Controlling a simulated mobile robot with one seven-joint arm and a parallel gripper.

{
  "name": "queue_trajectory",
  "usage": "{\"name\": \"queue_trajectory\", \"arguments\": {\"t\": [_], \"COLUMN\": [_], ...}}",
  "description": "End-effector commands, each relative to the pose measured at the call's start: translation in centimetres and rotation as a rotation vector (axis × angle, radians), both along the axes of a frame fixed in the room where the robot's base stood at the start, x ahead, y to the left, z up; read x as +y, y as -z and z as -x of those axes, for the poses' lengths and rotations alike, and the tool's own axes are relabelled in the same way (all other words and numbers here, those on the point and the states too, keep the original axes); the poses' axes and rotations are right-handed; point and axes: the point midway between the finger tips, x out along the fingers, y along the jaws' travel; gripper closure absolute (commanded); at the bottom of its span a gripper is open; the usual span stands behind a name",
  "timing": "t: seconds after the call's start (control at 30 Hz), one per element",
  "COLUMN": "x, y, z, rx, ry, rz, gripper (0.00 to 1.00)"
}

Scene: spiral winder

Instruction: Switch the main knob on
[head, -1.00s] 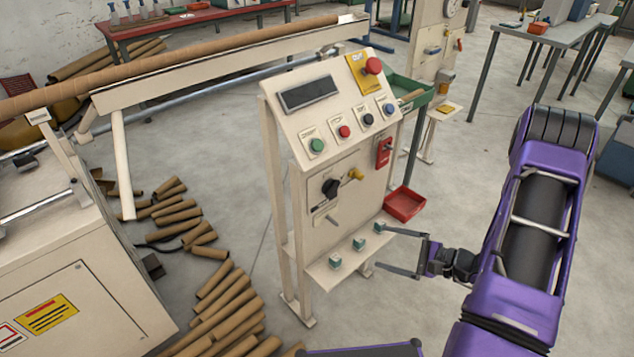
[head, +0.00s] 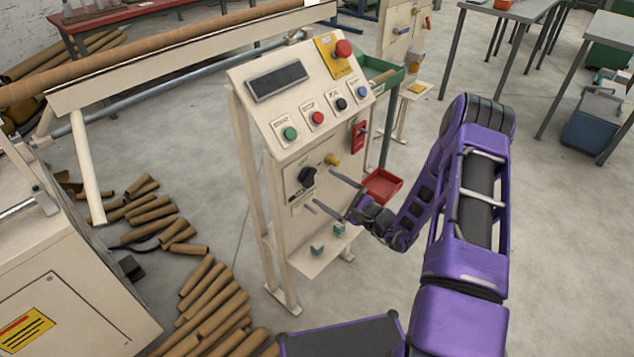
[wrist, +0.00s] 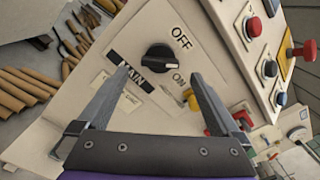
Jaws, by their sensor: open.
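The main knob (head: 307,176) is a black rotary knob on the front of the beige control panel (head: 268,215). In the wrist view the knob (wrist: 160,58) sits on a plate marked OFF, ON and MAIN. My gripper (head: 323,188) is open and empty in front of the panel. In the wrist view its two fingers (wrist: 160,80) reach toward the plate, one on each side and a little below the knob. I see no contact with the knob.
A yellow knob (head: 333,160) and a red switch (head: 358,136) sit right of the main knob. Coloured buttons (head: 317,118) and a red emergency button (head: 343,48) are above. A red tray (head: 382,186) is at the right, and small teal-topped blocks (head: 339,229) are on the shelf below.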

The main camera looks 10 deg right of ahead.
Motion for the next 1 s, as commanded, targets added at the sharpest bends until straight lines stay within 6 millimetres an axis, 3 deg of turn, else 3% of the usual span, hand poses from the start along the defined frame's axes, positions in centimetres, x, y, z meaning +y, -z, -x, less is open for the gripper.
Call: {"name": "queue_trajectory", "arguments": {"t": [0.1,0.3,0.67,1.0], "x": [1.4,2.4,2.7,2.6], "y": [0.0,0.0,0.0,0.0], "z": [-1.7,-3.4,-3.7,-3.7], "rx": [-0.002,-0.001,0.001,0.0], "ry": [-0.002,-0.001,0.0,0.0], "rz": [-0.001,0.0,-0.001,0.0], "gripper": [0.0,0.0,0.02,0.63]}}
